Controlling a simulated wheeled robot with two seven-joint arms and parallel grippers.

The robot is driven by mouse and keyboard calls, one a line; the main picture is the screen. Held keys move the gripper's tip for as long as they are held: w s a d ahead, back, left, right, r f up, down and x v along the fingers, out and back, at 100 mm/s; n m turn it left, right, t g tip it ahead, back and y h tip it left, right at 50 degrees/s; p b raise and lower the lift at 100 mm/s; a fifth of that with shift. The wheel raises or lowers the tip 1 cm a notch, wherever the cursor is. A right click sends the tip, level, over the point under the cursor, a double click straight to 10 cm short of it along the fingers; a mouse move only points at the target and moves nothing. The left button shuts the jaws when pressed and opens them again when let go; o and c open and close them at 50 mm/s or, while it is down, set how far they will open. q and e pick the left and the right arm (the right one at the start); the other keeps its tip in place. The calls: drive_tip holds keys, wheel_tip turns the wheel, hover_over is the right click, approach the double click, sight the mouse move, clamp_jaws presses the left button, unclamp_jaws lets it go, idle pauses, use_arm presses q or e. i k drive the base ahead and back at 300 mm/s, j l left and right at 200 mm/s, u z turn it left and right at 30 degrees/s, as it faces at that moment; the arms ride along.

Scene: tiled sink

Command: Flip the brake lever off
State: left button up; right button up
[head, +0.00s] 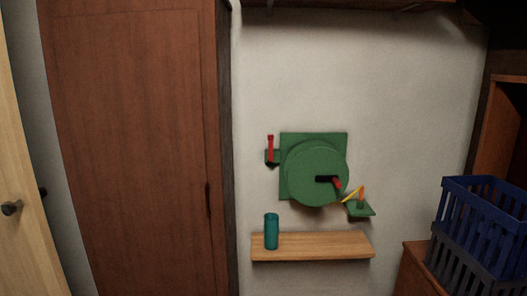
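A green winch-like device (315,172) is mounted on the white wall, with a square back plate and a round drum in front. A red lever (270,149) stands upright on a small green bracket at its left side; it looks like the brake lever. A black crank arm with a red grip (337,183) sits on the drum face. At the lower right, a small green ledge (360,208) carries an orange upright piece, with a thin yellow piece slanting beside it. Neither of my grippers is in view.
A wooden shelf (312,246) juts out below the device, with a teal cylinder (271,232) standing at its left. A tall brown cabinet (130,150) stands at left. Blue and dark crates (482,212) are stacked at right. The wall around the device is bare.

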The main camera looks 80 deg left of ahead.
sight(270, 137)
drive_tip(key=u, duration=2.7)
